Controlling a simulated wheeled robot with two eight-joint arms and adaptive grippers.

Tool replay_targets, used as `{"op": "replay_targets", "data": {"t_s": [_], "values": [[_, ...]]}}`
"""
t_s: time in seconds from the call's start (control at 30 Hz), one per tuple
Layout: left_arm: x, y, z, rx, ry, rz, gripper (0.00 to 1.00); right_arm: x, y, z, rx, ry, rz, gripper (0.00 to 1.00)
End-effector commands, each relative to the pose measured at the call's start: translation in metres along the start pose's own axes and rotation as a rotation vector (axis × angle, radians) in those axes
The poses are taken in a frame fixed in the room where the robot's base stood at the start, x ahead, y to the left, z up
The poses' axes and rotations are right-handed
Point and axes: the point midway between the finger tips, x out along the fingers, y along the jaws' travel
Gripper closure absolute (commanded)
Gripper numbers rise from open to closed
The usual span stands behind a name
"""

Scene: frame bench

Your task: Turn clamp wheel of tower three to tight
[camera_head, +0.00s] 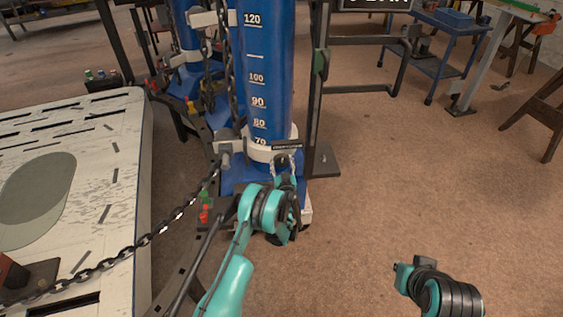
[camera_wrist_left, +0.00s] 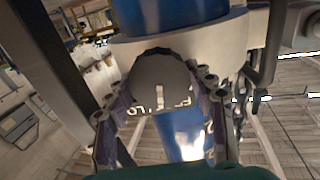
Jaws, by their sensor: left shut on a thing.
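The blue tower (camera_head: 265,85) with white height marks stands at the centre of the head view. It has a pale collar (camera_head: 258,152) low down, with a small dark label on it. In the left wrist view the clamp wheel (camera_wrist_left: 165,82) is a dark grey round knob with a pale mark, in front of the collar. My left gripper (camera_head: 284,180) is at the collar, shut on the wheel, with a finger on each side of it. In the head view the gripper mostly hides the wheel. My right arm's end (camera_head: 412,275) shows at the bottom right; its fingers are unclear.
A dark chain (camera_head: 145,240) runs from the tower over a pale slotted bench (camera_head: 130,150) at the left. A second blue tower (camera_head: 188,60) stands behind. A dark upright post (camera_head: 318,100) is just right of the tower. The floor at the right is open before a blue cart (camera_head: 445,50).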

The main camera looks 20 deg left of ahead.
Motion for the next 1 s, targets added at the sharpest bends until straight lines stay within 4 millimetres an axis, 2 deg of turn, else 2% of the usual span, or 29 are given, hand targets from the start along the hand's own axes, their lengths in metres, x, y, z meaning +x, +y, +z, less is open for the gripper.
{"op": "replay_targets", "data": {"t_s": [0.27,0.53,0.57,0.63,1.0], "values": [[0.0004,-0.0004,-0.0003,-0.161,0.0,0.001,0.75,-0.0001,0.0,-0.0001,0.0,0.0,0.0,1.0],[0.0005,-0.0005,-0.0004,-0.174,0.0,0.0,0.75,-0.0001,0.0,-0.0001,0.0,0.0,0.0,1.0],[0.0005,-0.0005,-0.0004,-0.174,0.0,0.0,0.44,-0.0001,0.0,-0.0001,0.0,0.0,0.0,1.0],[0.0004,-0.0005,-0.0003,-0.174,0.0,0.0,0.25,-0.0001,0.0,-0.0001,0.0,0.0,0.0,1.0],[0.0003,-0.0004,-0.0038,-0.174,0.0,0.0,0.25,0.0,0.0,0.0,0.0,0.0,0.0,1.0]]}}
